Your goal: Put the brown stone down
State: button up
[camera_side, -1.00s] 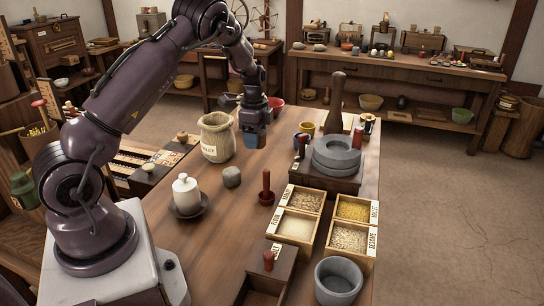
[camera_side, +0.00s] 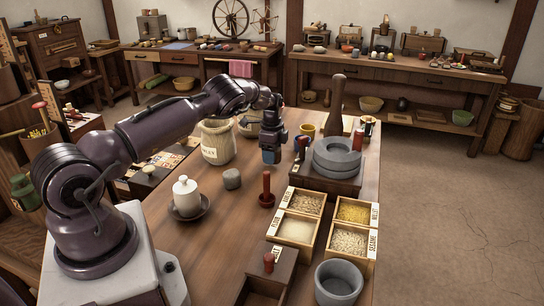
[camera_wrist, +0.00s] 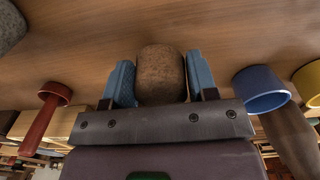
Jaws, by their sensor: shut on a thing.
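The brown stone (camera_wrist: 161,75) is between the two blue fingers of my gripper (camera_wrist: 160,82) in the wrist view, with a finger against each side. In the side view my gripper (camera_side: 271,157) points down over the wooden table (camera_side: 232,228), between the large pale jar and the grey millstones. The fingers hide the stone there. I cannot tell whether the stone touches the table.
A red-handled tool (camera_side: 267,190) stands in front of my gripper, and a grey stone (camera_side: 232,179) lies to its left. A large jar (camera_side: 217,143) stands behind left, grey millstones (camera_side: 337,157) right. A blue cup (camera_wrist: 262,90) is close by. Grain boxes (camera_side: 297,229) stand nearer the camera.

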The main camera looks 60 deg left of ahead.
jog(key=shift+f, duration=0.55)
jog(key=shift+f, duration=0.2)
jog(key=o, duration=1.1)
jog(key=shift+c, duration=0.2)
jog(key=shift+r, duration=0.1)
